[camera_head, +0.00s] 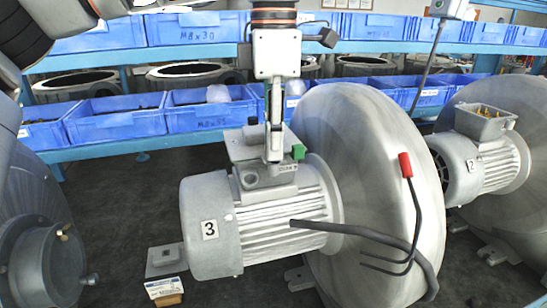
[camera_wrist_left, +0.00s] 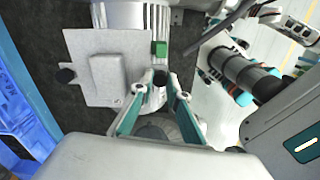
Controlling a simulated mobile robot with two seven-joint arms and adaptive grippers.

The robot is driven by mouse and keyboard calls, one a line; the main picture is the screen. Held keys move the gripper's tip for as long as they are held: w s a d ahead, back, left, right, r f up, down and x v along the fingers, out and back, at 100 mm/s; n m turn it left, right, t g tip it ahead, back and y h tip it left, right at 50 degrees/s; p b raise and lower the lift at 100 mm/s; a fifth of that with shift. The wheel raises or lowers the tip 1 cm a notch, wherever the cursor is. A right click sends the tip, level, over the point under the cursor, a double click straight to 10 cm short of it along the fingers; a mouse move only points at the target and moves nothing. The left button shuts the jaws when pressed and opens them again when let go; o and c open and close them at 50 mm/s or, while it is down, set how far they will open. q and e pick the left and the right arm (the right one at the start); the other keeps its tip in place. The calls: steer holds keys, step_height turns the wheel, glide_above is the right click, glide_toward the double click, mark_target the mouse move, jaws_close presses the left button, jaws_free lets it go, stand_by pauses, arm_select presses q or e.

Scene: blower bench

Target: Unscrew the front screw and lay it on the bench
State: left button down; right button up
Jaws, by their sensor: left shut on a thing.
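The blower motor marked 3 (camera_head: 210,229) carries a grey terminal box with a flat lid (camera_head: 245,147), and the lid also shows in the left wrist view (camera_wrist_left: 85,95). My left gripper (camera_head: 273,157) points down at the lid's front edge. In the left wrist view its fingertips (camera_wrist_left: 160,80) are shut around the small dark front screw (camera_wrist_left: 160,77), which they partly hide. Whether the screw is clear of its hole cannot be told. My right gripper cannot be made out clearly.
A green block (camera_head: 298,151) sits beside the box. A cable with a red end (camera_head: 405,165) hangs in front of the large blower housing (camera_head: 345,130). Blue bins (camera_head: 117,117) fill the racks behind. Another blower (camera_head: 485,165) stands at right.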

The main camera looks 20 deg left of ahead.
arm_select(q)
steer(key=n+b, duration=0.1)
steer(key=n, duration=0.3)
steer(key=shift+f, duration=0.1)
steer(key=n+b, duration=0.1)
steer(key=n, duration=0.5)
steer(key=shift+n+b, duration=0.3)
steer(key=shift+b, duration=0.1)
steer(key=n+b, duration=0.1)
steer(key=n, duration=0.3)
steer(key=shift+n, duration=0.3)
steer(key=n+b, duration=0.1)
steer(key=n, duration=0.2)
steer(key=n+b, duration=0.1)
steer(key=n, duration=0.1)
steer(key=shift+n, duration=0.4)
arm_select(e)
steer(key=shift+y, duration=0.3)
steer(key=f, duration=0.2)
steer(key=a+f, duration=0.1)
steer(key=f, duration=0.1)
steer(key=shift+w+a, duration=0.1)
steer(key=shift+w, duration=0.2)
steer(key=shift+r, duration=0.1)
